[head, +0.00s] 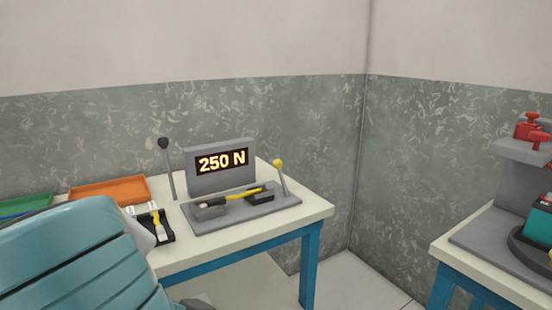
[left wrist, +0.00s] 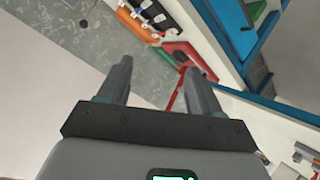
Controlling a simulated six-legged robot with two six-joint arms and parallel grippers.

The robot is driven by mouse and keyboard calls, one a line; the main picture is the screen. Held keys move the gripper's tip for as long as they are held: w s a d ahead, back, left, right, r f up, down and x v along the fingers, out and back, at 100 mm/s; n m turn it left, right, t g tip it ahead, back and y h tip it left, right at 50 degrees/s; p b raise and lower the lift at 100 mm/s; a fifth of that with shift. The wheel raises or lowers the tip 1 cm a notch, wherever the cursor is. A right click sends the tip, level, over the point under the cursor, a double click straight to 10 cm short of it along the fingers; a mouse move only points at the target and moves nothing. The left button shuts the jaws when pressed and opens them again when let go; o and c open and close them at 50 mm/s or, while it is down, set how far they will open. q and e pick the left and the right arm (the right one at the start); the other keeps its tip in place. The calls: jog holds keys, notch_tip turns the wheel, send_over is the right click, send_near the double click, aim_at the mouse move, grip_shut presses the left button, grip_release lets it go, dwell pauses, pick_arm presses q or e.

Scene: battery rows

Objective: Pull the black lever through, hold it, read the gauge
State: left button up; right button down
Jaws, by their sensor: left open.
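The black lever (head: 163,143) stands upright, leaning slightly, at the left end of the tester on the table in the head view. The gauge (head: 222,162) behind the tester's base reads "250 N" in lit digits. A yellow-knobbed lever (head: 279,163) stands at the right end. A yellow cable piece (head: 243,194) spans between two blocks on the grey base (head: 245,218). My left gripper (left wrist: 158,72) is open and empty in the left wrist view, apart from everything. A small dark knob shows at that view's top; I cannot tell if it is the black lever's. My right gripper is not in view.
An orange tray (head: 110,189) and a green tray (head: 25,207) lie left of the tester, with a small black holder (head: 155,227) near it. A second table (head: 470,255) with red-handled equipment (head: 530,127) stands at the right. Bare floor lies between the tables.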

pick_arm(q)
jog(key=w+a+f+g+y, duration=0.2)
jog(key=w+a+f+g, duration=0.1)
jog(key=f, duration=0.5)
jog(key=w+a+f+g+y, duration=0.1)
jog(key=w+a+f+g, duration=0.2)
jog(key=f, duration=0.5)
notch_tip(320, 180, down, 19)
jog(key=s+m+g+h, duration=0.1)
jog(key=m+g+h, duration=0.15)
jog(key=g, duration=0.25)
jog(key=s+d+f+m+g+h, duration=0.2)
jog(key=s+d+f+h, duration=0.3)
jog(key=s+f, duration=0.55)
jog(key=s+d+f+m+g+h, duration=0.25)
jog(key=s+d+f+h, duration=0.4)
jog(key=f, duration=0.65)
jog(key=w+d+f+m+t, duration=0.1)
jog(key=w+f+m+t, duration=0.25)
jog(key=t, duration=0.35)
notch_tip(320, 180, up, 28)
jog(key=m+p, duration=0.1)
jog(key=p, duration=2.6)
jog(key=shift+w+d+f, duration=0.2)
jog(key=shift+w+d, duration=0.05)
jog(key=shift+w, duration=0.15)
jog(key=shift+g, duration=0.25)
